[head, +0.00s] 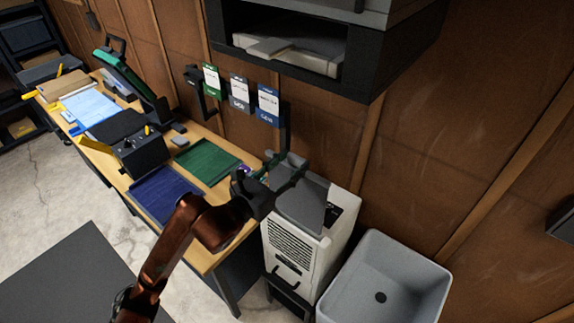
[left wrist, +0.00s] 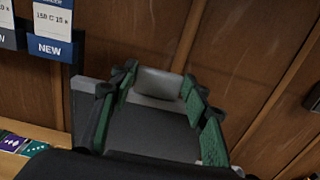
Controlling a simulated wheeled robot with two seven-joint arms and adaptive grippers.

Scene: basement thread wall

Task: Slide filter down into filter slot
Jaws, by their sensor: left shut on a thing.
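The filter, a flat dark grey panel (head: 302,205), is held by my left gripper (head: 284,172) over the top of the white dehumidifier-like unit (head: 290,246). In the left wrist view the green-padded fingers of my left gripper (left wrist: 162,98) stand on both sides of a grey panel (left wrist: 150,132) with a lighter piece at its far end. The filter looks tilted. The filter slot is not clearly visible; the panel and gripper cover much of the unit's top. I cannot tell whether the filter's lower edge touches the unit. My right gripper is not in view.
A grey sink (head: 388,285) stands right of the unit. The workbench (head: 236,236) at left holds a blue mat (head: 163,194), a green mat (head: 207,161) and a dark control box (head: 141,154). A dark shelf (head: 350,75) overhangs the unit, with hanging cards (head: 268,105) beside it.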

